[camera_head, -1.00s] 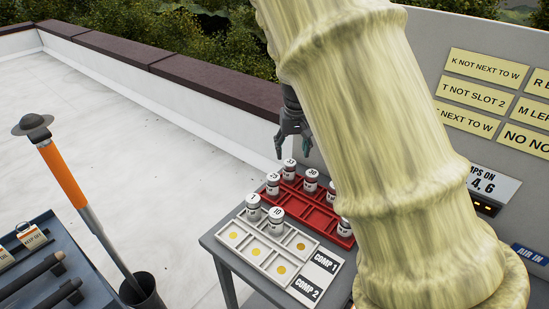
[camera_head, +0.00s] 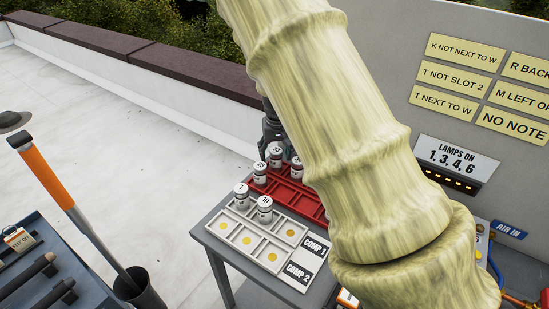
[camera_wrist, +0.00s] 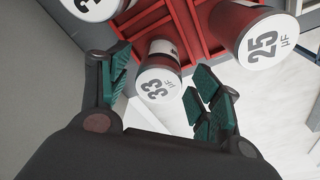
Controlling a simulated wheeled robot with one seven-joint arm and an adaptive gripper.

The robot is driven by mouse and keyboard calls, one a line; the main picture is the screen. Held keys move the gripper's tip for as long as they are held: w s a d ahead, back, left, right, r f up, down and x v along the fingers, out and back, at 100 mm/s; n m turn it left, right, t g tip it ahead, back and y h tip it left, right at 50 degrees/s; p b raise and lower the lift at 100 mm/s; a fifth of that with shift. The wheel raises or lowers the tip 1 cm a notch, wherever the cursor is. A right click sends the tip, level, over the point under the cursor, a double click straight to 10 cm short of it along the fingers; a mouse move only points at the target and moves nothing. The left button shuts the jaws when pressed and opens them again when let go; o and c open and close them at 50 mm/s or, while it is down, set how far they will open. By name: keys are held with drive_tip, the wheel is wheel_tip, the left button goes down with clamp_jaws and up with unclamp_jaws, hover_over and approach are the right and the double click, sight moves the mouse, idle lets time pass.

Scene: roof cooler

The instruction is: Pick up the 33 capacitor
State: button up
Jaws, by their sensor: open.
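The 33 capacitor is a small white and dark cylinder (camera_head: 277,152) standing at the far left end of the red rack (camera_head: 285,202) in the head view. In the wrist view its white top, marked 33 (camera_wrist: 159,84), shows between my fingers. My gripper (camera_wrist: 162,68) is open, with one finger on each side of the capacitor and visible space on both sides. In the head view my gripper (camera_head: 272,132) is down at the 33 capacitor, partly hidden behind my arm.
The 25 capacitor (camera_wrist: 262,38) stands close to my right finger, and another capacitor (camera_wrist: 93,8) is near the left one. A white tray (camera_head: 235,238) holds two capacitors at the front. My arm hides part of the red rack. Lamps (camera_head: 447,180) and note cards are on the panel.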

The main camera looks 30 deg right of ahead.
drive_tip(key=shift+s+f, duration=0.5)
drive_tip(key=shift+w+f, duration=0.55)
drive_tip(key=shift+f, duration=0.3)
drive_tip(key=shift+s+r, duration=0.25)
drive_tip(key=shift+c, duration=0.5)
drive_tip(key=shift+w+f, duration=0.1)
drive_tip(key=c, duration=1)
drive_tip(key=shift+c, duration=0.4)
